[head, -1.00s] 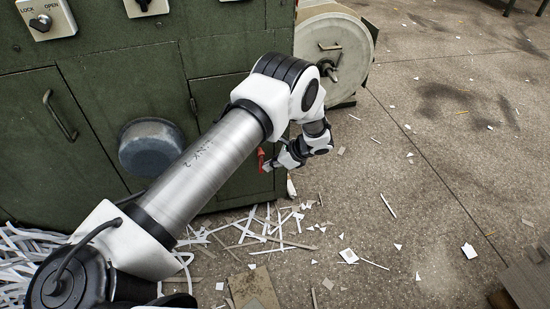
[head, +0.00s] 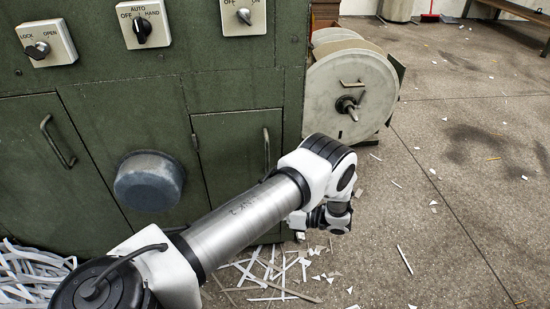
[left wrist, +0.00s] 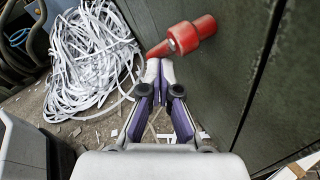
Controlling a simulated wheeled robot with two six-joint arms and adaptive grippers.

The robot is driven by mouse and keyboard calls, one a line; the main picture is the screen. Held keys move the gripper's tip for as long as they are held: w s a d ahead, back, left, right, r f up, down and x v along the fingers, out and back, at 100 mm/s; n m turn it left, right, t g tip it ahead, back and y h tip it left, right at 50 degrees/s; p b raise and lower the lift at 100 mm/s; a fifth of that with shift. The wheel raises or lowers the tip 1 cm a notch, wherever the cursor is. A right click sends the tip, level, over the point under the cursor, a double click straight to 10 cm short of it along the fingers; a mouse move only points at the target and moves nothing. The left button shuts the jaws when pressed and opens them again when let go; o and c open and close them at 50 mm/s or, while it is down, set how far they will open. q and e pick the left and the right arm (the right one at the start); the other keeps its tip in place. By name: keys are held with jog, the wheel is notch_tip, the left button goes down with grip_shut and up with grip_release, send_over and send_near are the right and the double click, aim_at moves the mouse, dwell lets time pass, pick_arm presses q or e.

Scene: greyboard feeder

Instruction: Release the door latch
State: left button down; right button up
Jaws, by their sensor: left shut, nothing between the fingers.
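The red latch (left wrist: 185,37) shows in the left wrist view on the dark green cabinet face, with its narrow lever end pointing left. My left gripper (left wrist: 160,66) is shut and empty. Its fingertips sit right at the lever's narrow end; I cannot tell if they touch. In the head view the latch is hidden behind my left arm, and the gripper (head: 299,221) is only partly visible low by the cabinet's right corner. The small right door (head: 228,135) of the cabinet is closed, with a bar handle (head: 267,148). My right gripper is not in view.
A LOCK/OPEN switch (head: 46,43) and two more switches are on the cabinet's upper face. A round grey bowl (head: 149,182) protrudes from the cabinet. A large reel (head: 350,95) stands at its right. Shredded paper (left wrist: 85,60) piles on the floor.

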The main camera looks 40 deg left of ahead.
pick_arm(q)
jog(key=shift+s+a+r+p, duration=0.2)
jog(key=shift+s+a+p, duration=0.1)
jog(key=shift+s+p, duration=0.1)
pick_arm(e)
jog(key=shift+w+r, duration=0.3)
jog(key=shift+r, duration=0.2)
pick_arm(q)
jog(key=shift+s+a+r, duration=0.15)
jog(key=shift+s+a, duration=0.05)
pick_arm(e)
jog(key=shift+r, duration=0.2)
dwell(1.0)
